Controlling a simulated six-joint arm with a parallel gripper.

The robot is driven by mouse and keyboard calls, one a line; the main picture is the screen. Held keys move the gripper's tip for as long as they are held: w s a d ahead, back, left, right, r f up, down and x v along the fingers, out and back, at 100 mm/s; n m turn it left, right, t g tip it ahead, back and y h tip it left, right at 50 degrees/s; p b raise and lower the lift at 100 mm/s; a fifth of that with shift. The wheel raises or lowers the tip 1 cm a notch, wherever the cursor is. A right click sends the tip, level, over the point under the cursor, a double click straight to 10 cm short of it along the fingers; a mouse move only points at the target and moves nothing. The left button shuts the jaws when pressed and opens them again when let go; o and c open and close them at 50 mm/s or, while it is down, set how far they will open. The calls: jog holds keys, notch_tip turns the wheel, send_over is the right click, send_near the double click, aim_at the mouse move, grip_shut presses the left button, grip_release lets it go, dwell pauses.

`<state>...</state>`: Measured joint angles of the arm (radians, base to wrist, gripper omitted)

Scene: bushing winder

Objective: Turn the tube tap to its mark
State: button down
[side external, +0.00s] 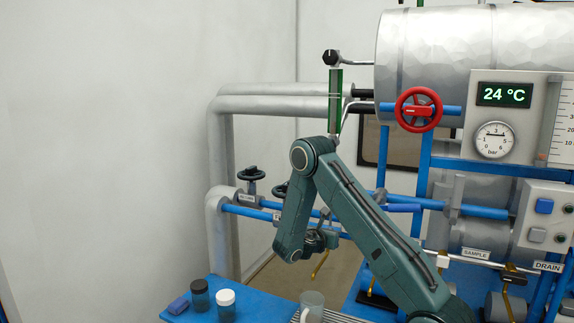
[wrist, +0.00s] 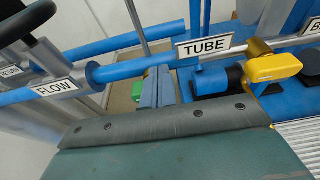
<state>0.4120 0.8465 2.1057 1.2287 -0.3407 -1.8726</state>
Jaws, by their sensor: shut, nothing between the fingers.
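The white TUBE label (wrist: 205,46) hangs on the blue pipe in the wrist view. Which tap the label belongs to is not certain, and I cannot make out a mark. My gripper (wrist: 156,88) is shut and empty, left of and below the label, apart from the yellow handle. In the side view a thin yellow lever (side external: 320,265) shows just below my wrist, which hides much of the area.
A FLOW label (wrist: 53,88) and a black handwheel (wrist: 27,20) are at the left of the wrist view. In the side view, a red handwheel (side external: 418,110) is higher up, and jars (side external: 226,303) stand on the blue bench (side external: 181,313).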

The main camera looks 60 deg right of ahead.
jog(key=shift+w+f, duration=0.2)
jog(key=shift+f, duration=0.25)
dwell(0.8)
jog(key=shift+w+r, duration=0.15)
jog(key=shift+w, duration=0.5)
dwell(0.5)
jog(key=shift+w, duration=0.9)
dwell(0.5)
jog(key=shift+w+r, duration=0.15)
jog(key=shift+r, duration=0.1)
dwell(0.4)
jog(key=shift+a, duration=0.15)
jog(key=shift+f+v, duration=0.2)
jog(key=shift+v, duration=0.7)
jog(key=shift+f+v, duration=0.25)
jog(key=shift+v, duration=0.7)
jog(key=shift+f+v, duration=0.2)
jog(key=shift+v, duration=0.7)
jog(key=shift+a, duration=0.25)
jog(key=shift+s+a+r, duration=0.1)
jog(key=shift+s+a, duration=0.1)
jog(key=shift+s, duration=0.8)
jog(key=shift+s+a+r, duration=0.1)
jog(key=shift+s+a, duration=0.15)
jog(key=shift+s, duration=0.7)
jog(key=shift+d, duration=0.15)
